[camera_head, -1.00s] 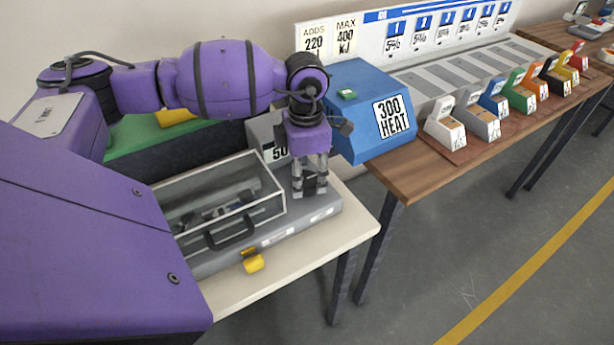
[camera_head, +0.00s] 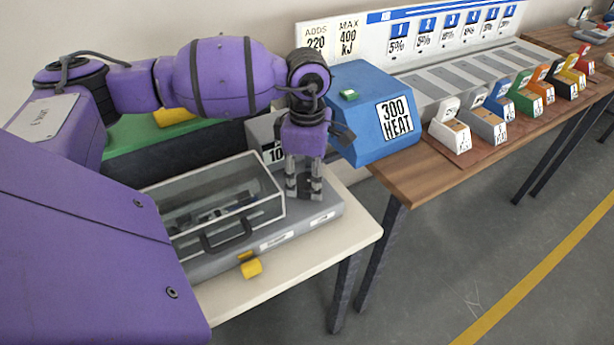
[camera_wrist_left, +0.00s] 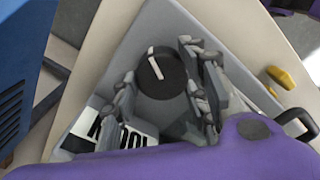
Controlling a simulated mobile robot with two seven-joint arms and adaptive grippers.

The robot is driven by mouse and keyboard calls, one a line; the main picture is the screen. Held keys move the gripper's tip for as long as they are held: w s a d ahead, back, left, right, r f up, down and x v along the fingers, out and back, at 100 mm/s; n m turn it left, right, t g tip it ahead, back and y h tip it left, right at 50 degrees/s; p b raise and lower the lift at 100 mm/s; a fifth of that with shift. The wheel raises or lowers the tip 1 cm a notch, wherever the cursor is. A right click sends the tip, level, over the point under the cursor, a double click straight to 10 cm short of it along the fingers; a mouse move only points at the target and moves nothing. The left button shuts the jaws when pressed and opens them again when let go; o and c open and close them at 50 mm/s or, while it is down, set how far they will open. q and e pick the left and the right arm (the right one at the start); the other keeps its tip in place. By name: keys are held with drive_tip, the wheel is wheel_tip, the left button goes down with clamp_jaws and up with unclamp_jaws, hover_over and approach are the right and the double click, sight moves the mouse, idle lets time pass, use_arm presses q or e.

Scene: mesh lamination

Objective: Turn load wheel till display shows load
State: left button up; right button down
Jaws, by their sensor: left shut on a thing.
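The load wheel (camera_wrist_left: 160,72) is a round black knob with a white pointer line, on top of the grey tester (camera_head: 325,212). My left gripper (camera_head: 304,188) reaches down over it and is shut on it. In the left wrist view the fingers (camera_wrist_left: 163,90) stand on either side of the knob. The display (camera_head: 273,153) behind the gripper has black digits on white that begin with 10; my gripper covers the rest. The display also shows, upside down and partly covered, in the left wrist view (camera_wrist_left: 125,138). My right gripper is not in view.
A clear-lidded box with a black handle (camera_head: 226,237) is left of the wheel. A yellow tab (camera_head: 251,268) sits at the tester's front. A blue heater (camera_head: 375,115) marked 300 HEAT stands close on the right. Bare tabletop (camera_head: 335,243) lies in front.

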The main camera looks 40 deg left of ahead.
sight(307, 179)
use_arm(q)
drive_tip(key=shift+w+a+r, duration=0.1)
drive_tip(key=shift+w+r, duration=0.05)
drive_tip(key=shift+w, duration=0.05)
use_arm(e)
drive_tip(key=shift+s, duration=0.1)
use_arm(q)
drive_tip(key=o, duration=0.8)
drive_tip(key=shift+o, duration=1.4)
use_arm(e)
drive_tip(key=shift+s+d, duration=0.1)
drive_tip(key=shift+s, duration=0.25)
use_arm(q)
drive_tip(key=shift+s, duration=0.1)
drive_tip(key=shift+r, duration=0.25)
wheel_tip(307, 179, up, 11)
drive_tip(key=shift+r, duration=0.2)
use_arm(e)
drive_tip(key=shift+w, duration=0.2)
